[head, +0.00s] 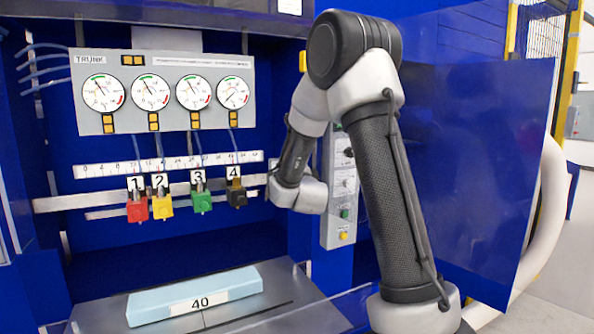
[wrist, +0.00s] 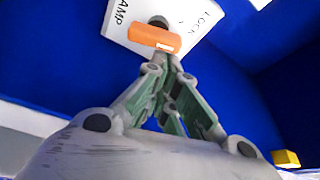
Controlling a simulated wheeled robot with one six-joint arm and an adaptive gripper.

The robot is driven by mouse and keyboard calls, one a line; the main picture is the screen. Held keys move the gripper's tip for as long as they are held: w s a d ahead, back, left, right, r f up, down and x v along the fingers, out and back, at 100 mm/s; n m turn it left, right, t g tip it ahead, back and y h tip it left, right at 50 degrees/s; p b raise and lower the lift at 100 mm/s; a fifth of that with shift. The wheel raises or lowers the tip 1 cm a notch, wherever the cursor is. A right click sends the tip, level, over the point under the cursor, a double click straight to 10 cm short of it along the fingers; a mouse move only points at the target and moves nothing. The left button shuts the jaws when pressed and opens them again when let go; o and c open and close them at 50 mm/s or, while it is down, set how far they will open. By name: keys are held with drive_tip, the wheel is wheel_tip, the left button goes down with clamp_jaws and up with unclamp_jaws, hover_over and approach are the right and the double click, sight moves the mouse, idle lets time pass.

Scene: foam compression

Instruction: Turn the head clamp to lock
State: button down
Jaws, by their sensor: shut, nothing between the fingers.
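In the wrist view, the head clamp shows as an orange handle (wrist: 155,38) on a white plate (wrist: 188,12). The plate carries the words "LOCK" and, partly cut off, "AMP". I cannot tell whether the tips touch the handle. The head view shows neither the clamp nor my fingers; my arm reaches into the blue cabinet.
The head view shows a gauge panel (head: 168,65), red (head: 137,208), yellow (head: 161,206), green (head: 201,203) and black (head: 236,195) numbered fixtures. A light blue foam block (head: 150,306) labelled 40 lies on a metal table (head: 285,290). A grey control box (head: 343,205) stands beside my arm. A blue door (head: 490,150) stands right.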

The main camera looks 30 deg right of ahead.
drive_tip(key=n, duration=0.1)
drive_tip(key=a+n+t, duration=0.1)
drive_tip(key=n, duration=0.1)
drive_tip(key=a+n+y, duration=0.1)
drive_tip(key=n, duration=0.1)
drive_tip(key=shift+t, duration=0.4)
